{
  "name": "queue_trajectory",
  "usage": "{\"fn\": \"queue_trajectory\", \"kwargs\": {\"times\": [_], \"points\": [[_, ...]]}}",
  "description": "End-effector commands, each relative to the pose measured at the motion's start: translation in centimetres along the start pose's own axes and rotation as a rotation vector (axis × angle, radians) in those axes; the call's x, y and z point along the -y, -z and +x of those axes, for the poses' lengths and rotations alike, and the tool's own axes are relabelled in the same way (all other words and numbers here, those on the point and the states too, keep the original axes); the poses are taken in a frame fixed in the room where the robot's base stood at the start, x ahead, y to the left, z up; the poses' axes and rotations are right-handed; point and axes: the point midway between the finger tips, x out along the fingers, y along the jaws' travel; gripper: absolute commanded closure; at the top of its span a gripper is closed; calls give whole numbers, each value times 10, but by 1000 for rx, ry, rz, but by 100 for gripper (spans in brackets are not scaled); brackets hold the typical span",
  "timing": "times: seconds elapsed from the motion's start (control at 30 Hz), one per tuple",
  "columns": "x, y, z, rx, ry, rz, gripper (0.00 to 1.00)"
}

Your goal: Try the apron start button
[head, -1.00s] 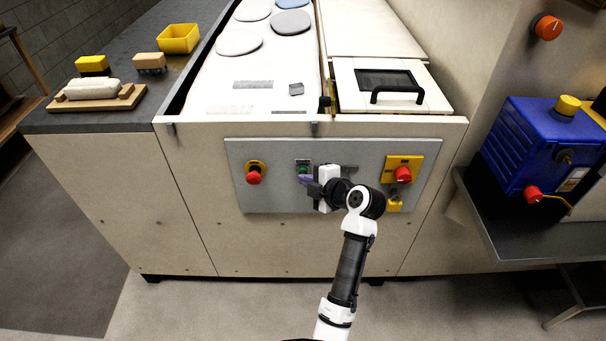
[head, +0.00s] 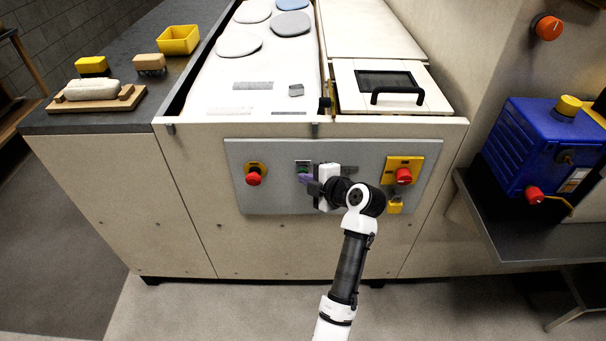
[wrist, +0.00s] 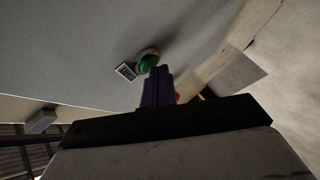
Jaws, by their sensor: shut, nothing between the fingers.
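The green start button (wrist: 148,62) shows in the wrist view, with a small white label (wrist: 125,72) beside it. In the head view the button (head: 303,170) is a small green spot on the grey control panel (head: 270,197), partly covered by my gripper. My gripper (head: 305,180) is shut and empty, its fingers pointing at the panel close to the button. In the wrist view the fingertips (wrist: 158,72) lie right beside the button's lower edge. I cannot tell whether they touch it.
A red mushroom button (head: 254,178) is at the panel's left. A red rotary switch (head: 403,174) on a yellow plate and a yellow padlock (head: 395,206) are at its right. A blue machine (head: 545,145) stands on the right-hand shelf. The floor in front is clear.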

Motion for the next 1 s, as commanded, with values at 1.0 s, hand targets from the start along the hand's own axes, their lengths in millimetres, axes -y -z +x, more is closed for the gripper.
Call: {"fn": "queue_trajectory", "kwargs": {"times": [1.0], "points": [[8, 8, -11, 0, 0, 1, 100]]}}
